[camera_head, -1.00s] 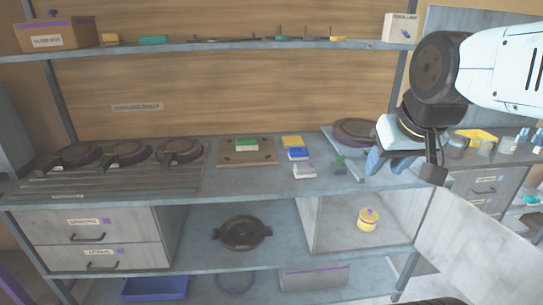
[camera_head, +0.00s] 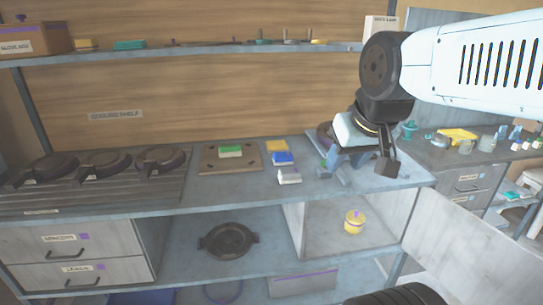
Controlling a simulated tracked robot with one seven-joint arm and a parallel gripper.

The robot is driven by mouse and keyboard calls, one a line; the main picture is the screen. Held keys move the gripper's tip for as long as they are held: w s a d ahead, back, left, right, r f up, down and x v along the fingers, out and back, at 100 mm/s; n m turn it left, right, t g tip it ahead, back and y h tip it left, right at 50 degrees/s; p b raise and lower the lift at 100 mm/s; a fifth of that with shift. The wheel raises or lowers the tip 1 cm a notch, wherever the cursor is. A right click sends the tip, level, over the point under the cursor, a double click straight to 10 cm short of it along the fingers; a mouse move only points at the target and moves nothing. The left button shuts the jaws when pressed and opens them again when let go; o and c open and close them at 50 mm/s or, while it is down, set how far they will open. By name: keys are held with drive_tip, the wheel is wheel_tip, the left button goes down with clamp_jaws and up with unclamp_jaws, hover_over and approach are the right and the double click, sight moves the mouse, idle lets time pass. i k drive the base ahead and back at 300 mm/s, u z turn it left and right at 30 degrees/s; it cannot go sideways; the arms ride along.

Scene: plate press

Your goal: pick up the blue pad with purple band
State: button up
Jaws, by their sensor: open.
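A small blue pad (camera_head: 283,158) lies on the worktop, between a yellow pad (camera_head: 276,146) behind it and a white pad (camera_head: 289,177) in front of it. A purple band on the blue pad is too small to make out. My gripper (camera_head: 337,172) is open, to the right of the pads and apart from them.
A board with a green pad (camera_head: 231,151) lies left of the blue pad. Several dark round presses (camera_head: 104,165) stand farther left. A loaded shelf (camera_head: 200,53) runs above. Jars and a yellow item (camera_head: 458,135) stand at right. Below, a compartment holds a yellow pot (camera_head: 354,222).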

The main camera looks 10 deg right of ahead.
sight(286, 158)
drive_tip(key=u, duration=0.05)
drive_tip(key=i, duration=0.85)
drive_tip(key=z, duration=0.1)
